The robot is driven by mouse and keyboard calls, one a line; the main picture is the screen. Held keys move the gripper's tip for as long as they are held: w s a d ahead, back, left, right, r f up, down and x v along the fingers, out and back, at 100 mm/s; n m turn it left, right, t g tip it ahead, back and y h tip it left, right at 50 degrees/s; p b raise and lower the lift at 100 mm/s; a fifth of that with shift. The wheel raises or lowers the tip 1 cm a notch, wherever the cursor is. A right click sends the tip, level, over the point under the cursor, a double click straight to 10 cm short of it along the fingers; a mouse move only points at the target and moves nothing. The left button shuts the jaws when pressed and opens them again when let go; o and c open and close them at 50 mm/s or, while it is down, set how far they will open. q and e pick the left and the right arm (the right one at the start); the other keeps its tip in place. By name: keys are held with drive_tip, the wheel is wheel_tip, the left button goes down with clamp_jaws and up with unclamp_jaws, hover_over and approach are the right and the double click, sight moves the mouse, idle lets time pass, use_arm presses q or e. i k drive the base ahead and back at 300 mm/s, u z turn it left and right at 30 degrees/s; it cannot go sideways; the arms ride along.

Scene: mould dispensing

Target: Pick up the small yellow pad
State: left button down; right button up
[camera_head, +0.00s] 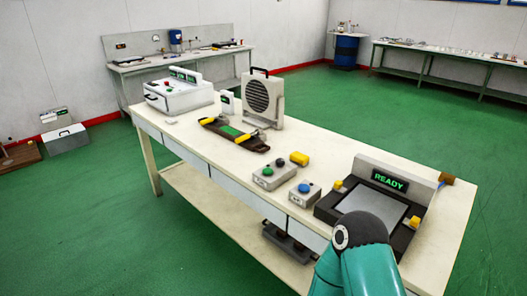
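A small yellow pad-like block (299,159) lies on the white table (190,143), behind two grey button boxes. It looks rounded and low, and nothing touches it from above. One of my arms, teal with a dark joint, comes in from the bottom right, in front of the table and a machine with a READY display (389,181). Neither gripper shows in this view, so I cannot see what they hold. Smaller yellow pieces (338,185) sit at the sides of that machine.
A button box with a green button (269,179) and one with a blue button (303,195) stand near the yellow block.

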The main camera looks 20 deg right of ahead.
sight(301, 160)
drive_tip(key=i, duration=0.95)
drive_tip(key=z, duration=0.55)
